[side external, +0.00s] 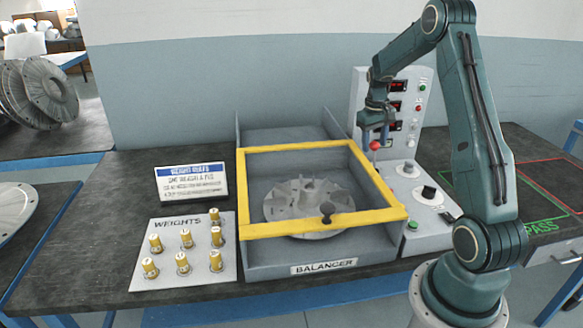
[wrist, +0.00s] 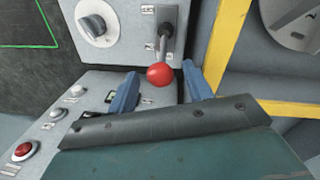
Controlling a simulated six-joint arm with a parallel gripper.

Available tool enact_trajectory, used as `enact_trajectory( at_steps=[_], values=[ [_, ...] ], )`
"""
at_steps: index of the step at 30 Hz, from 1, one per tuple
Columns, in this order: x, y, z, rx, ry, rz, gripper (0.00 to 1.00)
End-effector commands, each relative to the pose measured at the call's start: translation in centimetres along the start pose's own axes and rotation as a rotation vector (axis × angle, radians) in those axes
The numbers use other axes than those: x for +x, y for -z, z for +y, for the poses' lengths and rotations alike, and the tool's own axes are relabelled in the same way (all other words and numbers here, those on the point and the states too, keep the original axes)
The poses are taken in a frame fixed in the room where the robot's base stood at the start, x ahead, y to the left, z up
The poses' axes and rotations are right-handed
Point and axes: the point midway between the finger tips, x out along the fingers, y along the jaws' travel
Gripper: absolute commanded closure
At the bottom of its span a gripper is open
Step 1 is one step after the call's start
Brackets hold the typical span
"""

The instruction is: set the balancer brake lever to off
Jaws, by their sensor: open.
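The brake lever is a short metal stick with a red ball knob (wrist: 159,75), rising from a dark slotted plate (wrist: 173,18) in the wrist view. Small labels beside the plate are too small to read, so I cannot tell its setting. In the side view the red knob (side external: 375,145) shows just below my gripper, over the control panel. My gripper (side external: 376,136) is open and points down. In the wrist view its two blue fingers (wrist: 160,70) stand on either side of the knob, with gaps visible. The balancer (side external: 322,266) is a grey box with a yellow-framed cover.
A bladed wheel (side external: 308,202) lies under the lowered yellow frame (side external: 300,149). The control panel has a black dial (side external: 429,192) and several buttons; an upright display panel (side external: 420,88) stands behind. A weights board (side external: 200,268) and a sign (side external: 190,182) are left.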

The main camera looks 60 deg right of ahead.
Motion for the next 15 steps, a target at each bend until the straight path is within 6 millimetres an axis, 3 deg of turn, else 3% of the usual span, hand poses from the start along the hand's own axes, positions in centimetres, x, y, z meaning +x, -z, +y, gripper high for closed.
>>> enact_trajectory(
  at_steps=[5,12,15],
  values=[
    [0.01,-0.01,0.0,0.0,0.0,0.0,0.49],
    [0.0,-0.01,-0.01,0.0,0.0,0.0,0.96],
    [-0.01,-0.01,-0.01,0.0,0.0,0.0,1.0]
  ],
)
